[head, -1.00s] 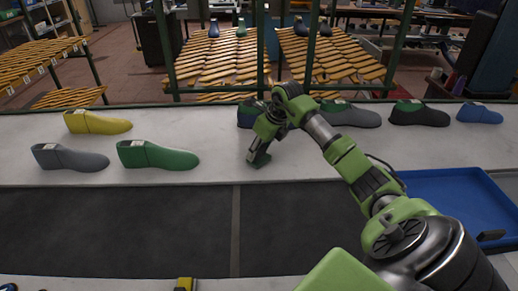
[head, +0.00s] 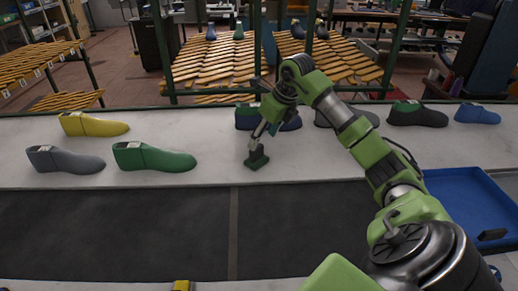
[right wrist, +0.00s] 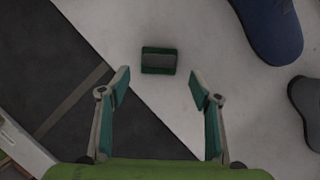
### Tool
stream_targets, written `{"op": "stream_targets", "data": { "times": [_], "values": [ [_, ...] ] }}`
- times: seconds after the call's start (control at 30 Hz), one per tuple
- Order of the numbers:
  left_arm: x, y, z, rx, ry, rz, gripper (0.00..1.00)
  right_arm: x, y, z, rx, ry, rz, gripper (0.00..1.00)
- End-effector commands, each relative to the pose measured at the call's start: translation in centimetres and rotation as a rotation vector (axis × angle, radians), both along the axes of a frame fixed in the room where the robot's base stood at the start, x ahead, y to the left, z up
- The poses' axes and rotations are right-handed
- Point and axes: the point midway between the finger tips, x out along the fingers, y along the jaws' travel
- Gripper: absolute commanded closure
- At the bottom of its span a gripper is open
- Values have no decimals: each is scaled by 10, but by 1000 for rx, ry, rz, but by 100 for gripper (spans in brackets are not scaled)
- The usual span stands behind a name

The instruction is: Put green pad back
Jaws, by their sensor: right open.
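The green pad (head: 257,159) is on the white bench top near the edge of the dark strip. In the right wrist view the green pad (right wrist: 158,61) is a small block with a dark grey upper face and green sides. My right gripper (head: 255,146) is just above the pad, pointing down. In the right wrist view my right gripper (right wrist: 158,88) is open and empty, with the pad beyond its fingertips and centred between them. My left gripper is not in view.
A blue tray (head: 465,215) is at right. The dark strip (head: 110,230) is bare.

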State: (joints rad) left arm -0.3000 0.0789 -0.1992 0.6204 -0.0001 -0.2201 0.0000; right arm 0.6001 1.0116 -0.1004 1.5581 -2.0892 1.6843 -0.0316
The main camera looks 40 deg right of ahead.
Motion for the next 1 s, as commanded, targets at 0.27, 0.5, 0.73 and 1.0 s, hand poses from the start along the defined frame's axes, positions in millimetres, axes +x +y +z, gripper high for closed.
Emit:
{"op": "stream_targets", "data": {
  "times": [0.27, 0.5, 0.73, 1.0],
  "values": [
    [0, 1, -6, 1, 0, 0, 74, -14, -1, 35, -1, -1, 0, 42],
    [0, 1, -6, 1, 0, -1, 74, -16, -1, 39, 1, 0, 0, 42],
    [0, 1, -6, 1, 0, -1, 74, -16, -1, 39, 1, 0, 0, 42],
    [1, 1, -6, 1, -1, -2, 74, -16, -1, 38, 1, 0, 0, 42]
  ]
}}
